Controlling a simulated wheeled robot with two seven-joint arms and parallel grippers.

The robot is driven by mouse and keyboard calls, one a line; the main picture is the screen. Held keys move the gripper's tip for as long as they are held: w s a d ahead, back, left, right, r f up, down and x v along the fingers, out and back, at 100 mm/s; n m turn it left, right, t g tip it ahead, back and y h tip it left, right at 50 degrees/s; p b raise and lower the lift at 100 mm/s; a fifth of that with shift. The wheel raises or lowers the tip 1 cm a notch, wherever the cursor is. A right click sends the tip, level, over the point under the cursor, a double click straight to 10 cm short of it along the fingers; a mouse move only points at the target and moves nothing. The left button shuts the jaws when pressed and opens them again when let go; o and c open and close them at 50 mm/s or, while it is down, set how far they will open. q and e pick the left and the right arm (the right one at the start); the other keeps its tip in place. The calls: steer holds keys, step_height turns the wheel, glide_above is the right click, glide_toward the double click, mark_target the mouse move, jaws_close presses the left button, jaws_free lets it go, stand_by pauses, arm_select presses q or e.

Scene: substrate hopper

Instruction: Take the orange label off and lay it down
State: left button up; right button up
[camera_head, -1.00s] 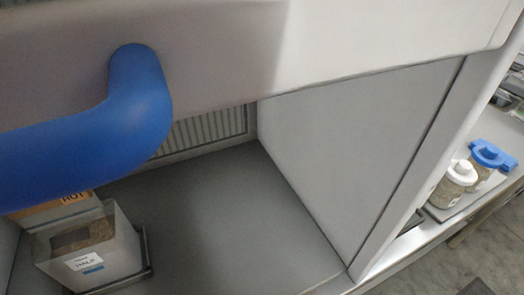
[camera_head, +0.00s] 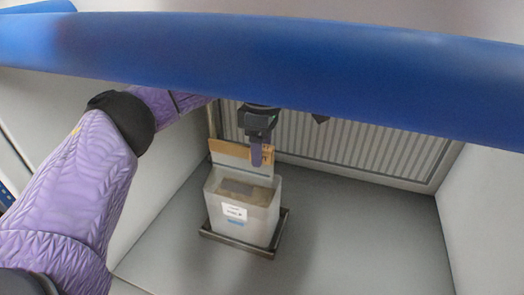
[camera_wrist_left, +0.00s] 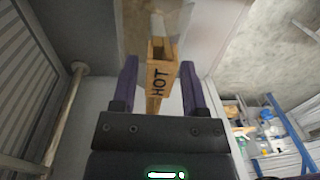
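The orange label (camera_head: 263,153) reads HOT and sits at the top back of the clear hopper (camera_head: 262,222), at its right side. In the left wrist view the orange label (camera_wrist_left: 160,76) lies between my left gripper's two purple fingers, with a gap on each side. My left gripper (camera_head: 256,156) is open around it, coming down from behind the blue bar. It hides part of the label in the head view. The hopper holds brown material and has a white tag (camera_head: 234,211) on its front. My right gripper is not in view.
The hopper stands on a dark tray (camera_head: 242,245) inside a grey cabinet. A thick blue bar (camera_head: 300,72) crosses the top of the head view. The cabinet floor (camera_head: 360,235) to the right is clear. A ribbed wall (camera_head: 375,150) is behind.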

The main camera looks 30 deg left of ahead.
arm_select(q)
jaws_close()
